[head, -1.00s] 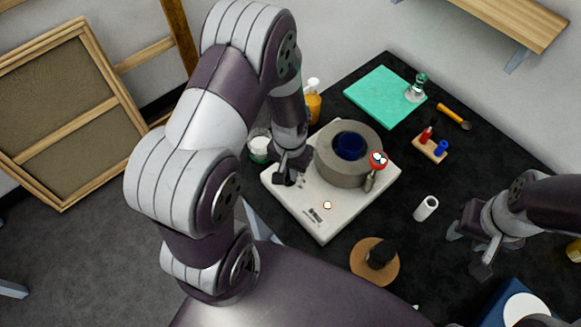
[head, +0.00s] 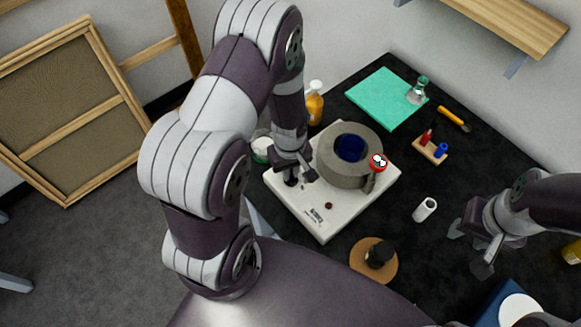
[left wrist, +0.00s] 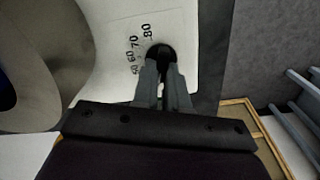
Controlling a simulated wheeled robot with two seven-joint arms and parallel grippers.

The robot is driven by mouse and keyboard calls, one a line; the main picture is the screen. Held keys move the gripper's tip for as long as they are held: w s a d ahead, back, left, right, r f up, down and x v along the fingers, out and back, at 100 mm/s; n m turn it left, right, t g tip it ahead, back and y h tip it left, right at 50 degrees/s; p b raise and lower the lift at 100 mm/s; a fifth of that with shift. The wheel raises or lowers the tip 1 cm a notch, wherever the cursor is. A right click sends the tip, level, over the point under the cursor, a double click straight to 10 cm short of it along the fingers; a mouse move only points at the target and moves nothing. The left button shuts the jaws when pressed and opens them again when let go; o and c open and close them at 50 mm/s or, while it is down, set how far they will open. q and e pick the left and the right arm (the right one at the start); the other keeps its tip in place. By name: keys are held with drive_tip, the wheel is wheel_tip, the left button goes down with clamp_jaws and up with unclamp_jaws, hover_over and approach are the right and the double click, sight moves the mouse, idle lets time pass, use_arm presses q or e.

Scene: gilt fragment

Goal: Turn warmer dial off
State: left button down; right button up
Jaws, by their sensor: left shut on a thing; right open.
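The warmer (head: 318,222) is a white slab on the black table, with a grey ring-shaped part (head: 345,172) around a dark blue pot (head: 350,148). Its black dial (left wrist: 160,49) shows in the left wrist view at the fingertips, beside printed numbers including 60, 70 and 80. My left gripper (left wrist: 164,82) is shut on the dial; in the head view the left gripper (head: 299,178) is at the slab's left part and partly hides the dial. A small indicator (head: 328,205) on the slab is dark red. My right gripper (head: 468,250) is open and empty, off to the right.
A red-and-white round gauge (head: 378,162) stands by the ring. A teal mat (head: 380,98), an amber bottle (head: 314,105), a white cylinder (head: 424,209) and a cork disc with a black item (head: 362,268) are around the warmer.

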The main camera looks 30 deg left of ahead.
use_arm(q)
drive_tip(key=shift+n, duration=0.7)
drive_tip(key=shift+r, duration=0.1)
drive_tip(key=c, duration=1.2)
unclamp_jaws()
drive_tip(key=shift+o, duration=0.2)
wheel_tip(320, 180, up, 13)
drive_tip(key=b, duration=0.1)
drive_tip(key=shift+f, duration=0.2)
drive_tip(key=s+d+r+m+t, duration=0.1)
drive_tip(key=s+m, duration=0.4)
drive_tip(key=m, duration=0.6)
drive_tip(key=shift+s+d+r, duration=0.25)
drive_tip(key=shift+d+r, duration=0.55)
drive_tip(key=shift+r, duration=0.05)
